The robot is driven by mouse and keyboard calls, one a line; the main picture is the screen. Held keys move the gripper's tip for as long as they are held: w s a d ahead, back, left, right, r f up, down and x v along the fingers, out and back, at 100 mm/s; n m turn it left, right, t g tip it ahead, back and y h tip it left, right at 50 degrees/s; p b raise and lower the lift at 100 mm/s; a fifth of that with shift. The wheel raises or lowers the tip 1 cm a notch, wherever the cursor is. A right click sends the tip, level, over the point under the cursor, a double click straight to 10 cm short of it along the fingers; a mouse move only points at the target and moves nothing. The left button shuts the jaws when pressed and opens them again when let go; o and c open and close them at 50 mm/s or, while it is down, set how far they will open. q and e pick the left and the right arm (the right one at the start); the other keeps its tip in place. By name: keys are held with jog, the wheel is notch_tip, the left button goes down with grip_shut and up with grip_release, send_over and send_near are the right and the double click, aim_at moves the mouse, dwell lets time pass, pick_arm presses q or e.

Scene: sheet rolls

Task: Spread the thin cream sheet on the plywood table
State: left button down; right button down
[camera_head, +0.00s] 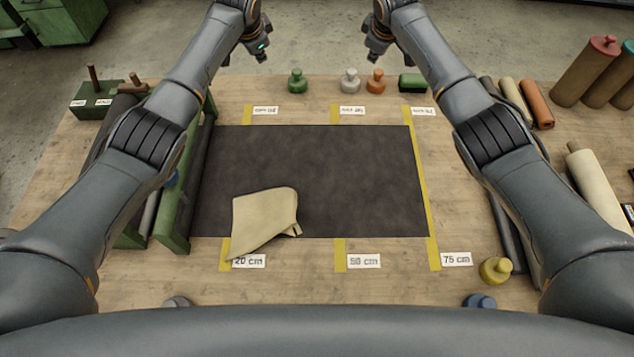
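The thin cream sheet (262,215) lies bunched and partly folded at the lower left of a dark mat (350,170) on the plywood table (385,290). One corner hangs over the mat's near edge by the 20 cm label, and a small fold shows at its right side. My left gripper (258,48) is at the top of the view, beyond the table's far edge and far from the sheet. My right gripper (375,50) is also up there, away from everything. The fingers of both are small and partly hidden, so I cannot tell their opening.
Yellow tape strips (340,254) with distance labels cross the mat's edges. A green stand (176,205) is left of the mat. Green, grey and orange weights (297,81) stand behind it; a yellow one (495,270) is front right. Rolls (595,185) lie at right.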

pick_arm(q)
jog(key=shift+w+f, duration=0.1)
jog(key=shift+w, duration=0.1)
pick_arm(e)
jog(key=shift+w, duration=0.25)
